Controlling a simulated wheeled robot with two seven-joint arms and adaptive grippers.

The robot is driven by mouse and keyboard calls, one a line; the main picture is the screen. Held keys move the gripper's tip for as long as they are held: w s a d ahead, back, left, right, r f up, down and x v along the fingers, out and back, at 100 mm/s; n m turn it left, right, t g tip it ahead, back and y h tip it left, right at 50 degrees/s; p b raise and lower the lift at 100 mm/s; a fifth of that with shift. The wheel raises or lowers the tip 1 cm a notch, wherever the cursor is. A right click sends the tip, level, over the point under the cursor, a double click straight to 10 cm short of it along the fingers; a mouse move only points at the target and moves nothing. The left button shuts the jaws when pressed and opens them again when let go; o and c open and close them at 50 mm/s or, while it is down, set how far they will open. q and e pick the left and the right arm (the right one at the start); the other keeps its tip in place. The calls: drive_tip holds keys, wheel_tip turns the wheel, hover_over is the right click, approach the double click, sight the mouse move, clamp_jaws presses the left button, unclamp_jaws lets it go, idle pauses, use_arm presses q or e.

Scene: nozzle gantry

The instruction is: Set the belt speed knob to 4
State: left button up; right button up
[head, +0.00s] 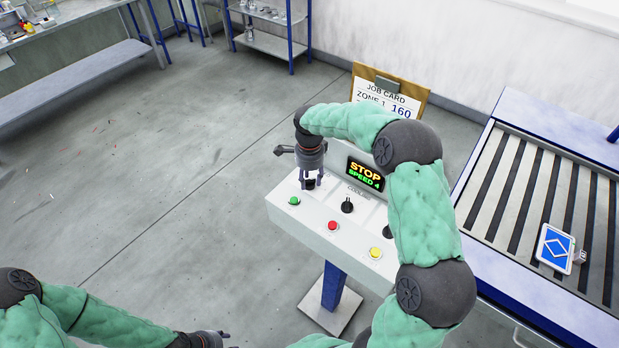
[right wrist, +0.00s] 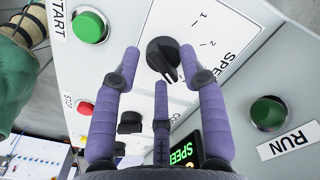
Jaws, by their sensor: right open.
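The belt speed knob (right wrist: 163,55) is black and round with a pointer ridge, on the white panel of the control box (head: 322,222). The right wrist view shows "SPEE", 1 and 2 beside it; other marks are hidden. Its ridge slants to the lower right in that view. My right gripper (head: 311,180) is open with its fingers pointing down at this knob. In the right wrist view its fingers (right wrist: 159,62) spread around the knob, with gaps visible; depth is hard to judge. The display (head: 365,174) reads "STOP" and "SPEED 4". My left gripper (head: 212,338) is low in the head view, its fingers unclear.
The box also carries another black knob (head: 347,205), a green button (head: 294,201), a red button (head: 332,226) and a yellow button (head: 375,253). A job card (head: 388,98) reading "ZONE 1 160" stands behind. A roller conveyor (head: 500,190) is at right.

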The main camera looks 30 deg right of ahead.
sight(309, 180)
wheel_tip(309, 180, up, 12)
idle(0.6)
idle(0.4)
